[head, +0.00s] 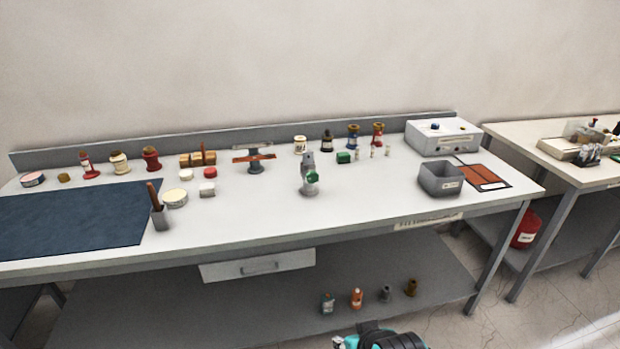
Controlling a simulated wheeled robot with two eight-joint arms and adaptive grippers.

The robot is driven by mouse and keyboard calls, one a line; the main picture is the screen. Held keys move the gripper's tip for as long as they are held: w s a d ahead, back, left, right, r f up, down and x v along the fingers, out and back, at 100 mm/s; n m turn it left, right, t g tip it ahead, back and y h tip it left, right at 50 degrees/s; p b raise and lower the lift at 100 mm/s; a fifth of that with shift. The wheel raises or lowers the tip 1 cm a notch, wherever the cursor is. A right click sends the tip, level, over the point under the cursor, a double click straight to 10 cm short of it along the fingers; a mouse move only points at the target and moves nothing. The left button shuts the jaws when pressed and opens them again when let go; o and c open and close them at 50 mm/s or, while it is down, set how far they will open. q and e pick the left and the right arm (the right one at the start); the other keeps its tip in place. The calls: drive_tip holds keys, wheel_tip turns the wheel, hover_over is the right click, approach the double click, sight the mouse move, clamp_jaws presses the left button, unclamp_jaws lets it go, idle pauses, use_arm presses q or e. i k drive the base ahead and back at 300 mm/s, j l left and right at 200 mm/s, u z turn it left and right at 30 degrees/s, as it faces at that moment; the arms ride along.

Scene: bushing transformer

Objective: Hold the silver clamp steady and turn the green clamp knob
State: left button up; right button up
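The silver clamp (308,161) stands upright on the workbench, right of its middle, on a round grey base. Its green clamp knob (313,177) sits on the side facing me, about halfway up. Nothing touches the clamp or the knob. Neither of my grippers shows near them. Only a teal and black part of my own body shows at the bottom edge, well below the bench top, with no fingertips visible.
A grey open bin (441,180) and a white instrument box (442,137) stand to the right. A small stand (255,158) and several jars stand behind and left. A dark blue mat (75,220) covers the left. The bench front before the clamp is clear.

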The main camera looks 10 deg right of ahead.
sight(312, 176)
drive_tip(key=i+l, duration=0.75)
drive_tip(key=l, duration=0.15)
